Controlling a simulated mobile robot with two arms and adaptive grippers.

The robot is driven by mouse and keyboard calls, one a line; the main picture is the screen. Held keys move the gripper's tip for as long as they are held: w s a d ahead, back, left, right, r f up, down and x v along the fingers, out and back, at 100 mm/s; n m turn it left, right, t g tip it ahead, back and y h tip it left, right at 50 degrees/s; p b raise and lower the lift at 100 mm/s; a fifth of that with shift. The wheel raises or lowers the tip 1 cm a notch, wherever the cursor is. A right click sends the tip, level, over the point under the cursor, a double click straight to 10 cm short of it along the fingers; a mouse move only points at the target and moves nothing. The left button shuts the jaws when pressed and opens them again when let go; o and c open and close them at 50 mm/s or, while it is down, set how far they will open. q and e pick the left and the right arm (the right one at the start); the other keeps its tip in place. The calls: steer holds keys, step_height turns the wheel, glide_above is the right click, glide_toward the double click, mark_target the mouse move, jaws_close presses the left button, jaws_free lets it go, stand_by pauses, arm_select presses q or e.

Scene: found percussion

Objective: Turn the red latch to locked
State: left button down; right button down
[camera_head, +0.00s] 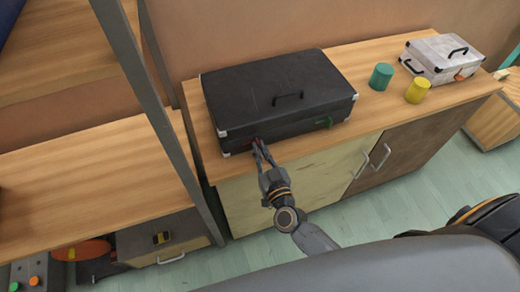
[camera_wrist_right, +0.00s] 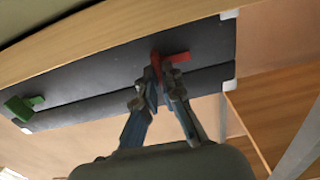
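In the right wrist view the red latch (camera_wrist_right: 178,57) shows as a bent lever against the dark case (camera_wrist_right: 110,72). My right gripper (camera_head: 261,151) reaches up to it, and its fingertips (camera_wrist_right: 162,82) close in on both sides of the lever. My left gripper is not in view.
A green latch (camera_head: 325,122) is on the right of the case front. A teal cylinder (camera_head: 381,76), a yellow cylinder (camera_head: 418,90) and a white case (camera_head: 442,60) stand to the right. A grey shelf post (camera_head: 150,75) rises close to the left of the black case.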

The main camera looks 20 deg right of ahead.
stand_by(0.4)
steer(key=m, duration=0.3)
steer(key=shift+m, duration=0.3)
steer(key=m, duration=0.4)
steer(key=shift+d+f+m, duration=0.1)
steer(key=shift+m, duration=0.2)
steer(key=m, duration=0.4)
steer(key=shift+d+f+m+b, duration=0.1)
steer(key=shift+m+b, duration=0.2)
steer(key=shift+b, duration=0.1)
steer(key=m+b, duration=0.1)
steer(key=m, duration=0.4)
steer(key=c, duration=1.5)
jaws_free()
steer(key=shift+s, duration=0.1)
